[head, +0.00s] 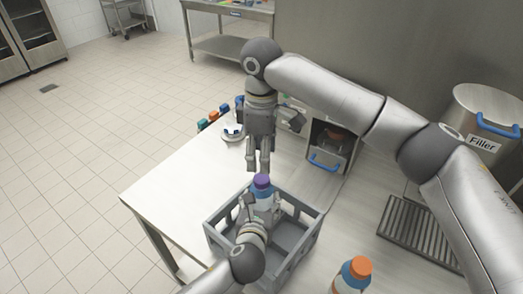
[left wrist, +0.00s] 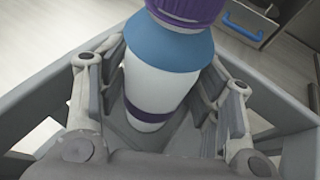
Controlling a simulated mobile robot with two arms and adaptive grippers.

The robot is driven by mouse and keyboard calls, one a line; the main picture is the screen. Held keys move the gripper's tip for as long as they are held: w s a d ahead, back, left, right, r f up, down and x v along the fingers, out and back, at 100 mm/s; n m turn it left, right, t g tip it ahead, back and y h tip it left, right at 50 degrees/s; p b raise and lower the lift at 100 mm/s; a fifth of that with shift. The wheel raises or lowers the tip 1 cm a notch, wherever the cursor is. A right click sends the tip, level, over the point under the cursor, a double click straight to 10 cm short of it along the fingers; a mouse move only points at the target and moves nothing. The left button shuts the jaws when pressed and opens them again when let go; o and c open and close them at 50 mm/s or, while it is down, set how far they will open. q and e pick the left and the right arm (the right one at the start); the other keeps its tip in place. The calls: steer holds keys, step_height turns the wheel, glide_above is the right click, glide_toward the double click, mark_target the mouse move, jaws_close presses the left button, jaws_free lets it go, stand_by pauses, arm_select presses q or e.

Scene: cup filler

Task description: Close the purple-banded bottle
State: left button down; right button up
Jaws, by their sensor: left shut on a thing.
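The purple-banded bottle (left wrist: 155,80) is white with a blue shoulder and a purple band low on its body. It stands in a grey crate (head: 303,243). A purple cap (head: 262,181) sits on its top, and also shows in the left wrist view (left wrist: 190,9); how tight it is cannot be told. My left gripper (head: 262,208) is shut on the bottle's body, one finger on each side. My right gripper (head: 258,167) points down just above the cap, apart from it. Its fingers are close together, and whether they are shut is unclear.
An orange-capped bottle (head: 352,274) stands at the front right. Several small coloured items (head: 213,117) and a round white device (head: 232,132) are at the table's back. A machine with a blue handle (head: 325,162), a Filler tank (head: 487,118) and a drain grate (head: 415,232) lie right. The table's left is clear.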

mark_target(262, 178)
step_height(262, 178, down, 8)
steer(key=shift+r, duration=0.15)
stand_by(0.4)
steer(key=c, duration=1.1)
steer(key=o, duration=1.2)
steer(key=shift+r, duration=0.15)
step_height(262, 178, up, 12)
